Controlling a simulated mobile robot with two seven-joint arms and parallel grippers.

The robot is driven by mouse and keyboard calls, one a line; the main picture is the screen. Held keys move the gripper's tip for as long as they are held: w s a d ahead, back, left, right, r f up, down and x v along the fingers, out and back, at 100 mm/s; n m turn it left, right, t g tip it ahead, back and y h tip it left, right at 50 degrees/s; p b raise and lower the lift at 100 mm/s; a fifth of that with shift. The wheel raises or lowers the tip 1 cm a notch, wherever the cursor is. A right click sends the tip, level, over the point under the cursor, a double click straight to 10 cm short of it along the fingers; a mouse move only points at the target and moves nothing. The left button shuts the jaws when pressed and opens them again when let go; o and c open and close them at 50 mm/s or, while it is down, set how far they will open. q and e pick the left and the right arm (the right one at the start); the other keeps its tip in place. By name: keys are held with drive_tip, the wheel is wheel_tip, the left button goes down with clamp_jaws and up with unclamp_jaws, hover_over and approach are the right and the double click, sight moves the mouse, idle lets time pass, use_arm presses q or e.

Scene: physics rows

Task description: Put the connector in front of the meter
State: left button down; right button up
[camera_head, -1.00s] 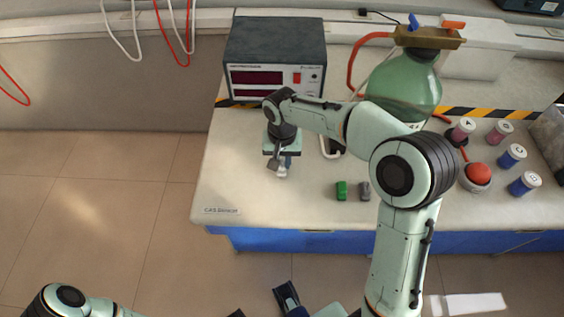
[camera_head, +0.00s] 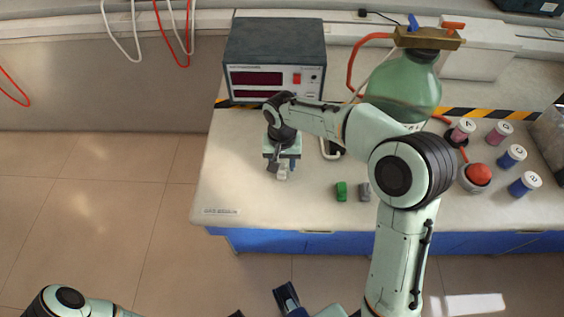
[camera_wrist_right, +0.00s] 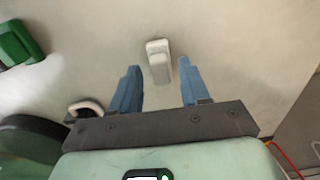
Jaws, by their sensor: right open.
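The meter (camera_head: 275,60) is a dark box with two red displays at the back of the table. The connector appears to be the small pale grey-white piece (camera_head: 282,174) on the table top, nearer to me than the meter. It also shows in the right wrist view (camera_wrist_right: 158,62). My right gripper (camera_head: 283,167) points down over it. In the wrist view its blue fingers (camera_wrist_right: 158,70) are apart, with the connector between and just beyond the tips, and a gap on each side. My wrist hides part of the table before the meter.
A green block (camera_head: 341,191) and a grey block (camera_head: 364,191) lie to the right. A green bottle (camera_head: 405,85), a red button (camera_head: 478,174) and several small jars (camera_head: 512,155) stand farther right. The table's front left is clear.

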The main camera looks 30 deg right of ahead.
sight(282, 166)
wheel_tip(282, 166, up, 12)
drive_tip(key=p, duration=0.1)
drive_tip(key=shift+f+p, duration=0.15)
drive_tip(key=shift+p, duration=0.25)
idle(0.3)
